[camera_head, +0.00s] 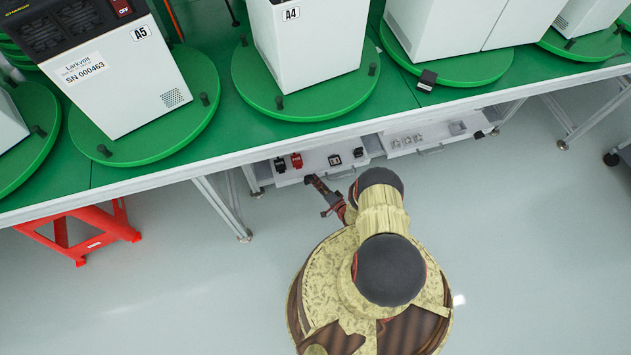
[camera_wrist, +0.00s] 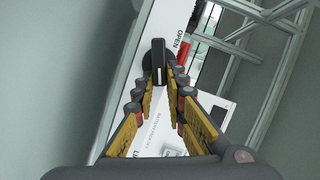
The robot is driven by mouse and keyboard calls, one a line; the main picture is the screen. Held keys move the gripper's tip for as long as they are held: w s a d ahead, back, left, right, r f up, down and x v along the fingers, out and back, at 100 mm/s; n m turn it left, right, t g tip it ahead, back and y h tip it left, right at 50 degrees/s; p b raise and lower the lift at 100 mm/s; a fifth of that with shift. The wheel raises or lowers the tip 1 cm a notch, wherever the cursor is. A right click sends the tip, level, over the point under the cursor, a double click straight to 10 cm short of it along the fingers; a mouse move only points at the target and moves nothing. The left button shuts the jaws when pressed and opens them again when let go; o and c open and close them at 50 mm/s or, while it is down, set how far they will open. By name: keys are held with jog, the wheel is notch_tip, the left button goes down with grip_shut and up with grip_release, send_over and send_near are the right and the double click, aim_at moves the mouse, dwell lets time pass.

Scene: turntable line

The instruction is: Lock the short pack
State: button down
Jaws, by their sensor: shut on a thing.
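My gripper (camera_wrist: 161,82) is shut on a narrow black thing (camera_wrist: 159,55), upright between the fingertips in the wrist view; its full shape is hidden. The drawer holds a black piece (camera_head: 280,165), a red piece (camera_head: 297,160) and small dark-and-white pieces (camera_head: 334,160). White packs stand on green turntables: the A5 pack (camera_head: 125,85), with a red OFF switch, and the A4 pack (camera_head: 305,45). I cannot tell which pack is short.
A second open drawer (camera_head: 410,147) holds pale pieces. The bench edge (camera_head: 150,172) and its legs (camera_head: 222,208) are close by. A red stool (camera_head: 85,230) stands at lower left. The floor in front is clear.

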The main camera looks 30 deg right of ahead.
dwell(0.3)
jog(key=c, duration=1.9)
grip_release()
jog(key=shift+o, duration=0.4)
jog(key=s+r, duration=0.1)
jog(key=s, duration=0.6)
jog(key=shift+s+d, duration=0.2)
jog(key=shift+d, duration=0.15)
jog(key=shift+o, duration=0.5)
